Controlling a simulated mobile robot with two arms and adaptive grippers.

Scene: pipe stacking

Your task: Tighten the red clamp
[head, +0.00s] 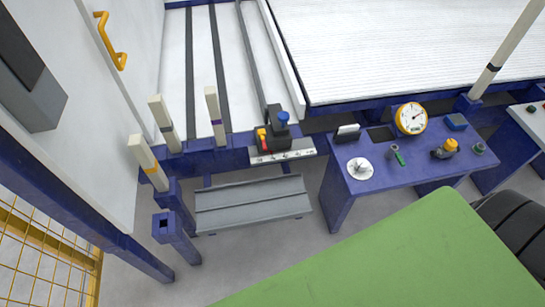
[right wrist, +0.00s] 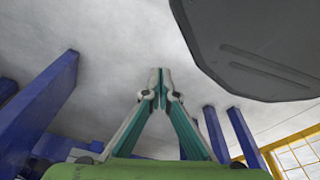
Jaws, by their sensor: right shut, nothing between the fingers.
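A small red part (head: 262,139), which looks like the red clamp, sits on a dark fixture with a blue knob and yellow details. The fixture stands on a grey ruled plate (head: 290,153) at the end of the blue beam, in the upper middle of the head view. Its details are too small to tell whether it is tight. My right gripper (right wrist: 159,76) shows in the right wrist view with its fingertips together and nothing between them. The red clamp is not in that view. Neither gripper shows in the head view.
A blue table (head: 405,178) at the right carries a yellow gauge (head: 411,117), a white disc (head: 360,168) and small parts. A grey step (head: 250,203) stands below the fixture. White-topped posts rise at the left. Yellow mesh fencing (head: 40,245) is at lower left.

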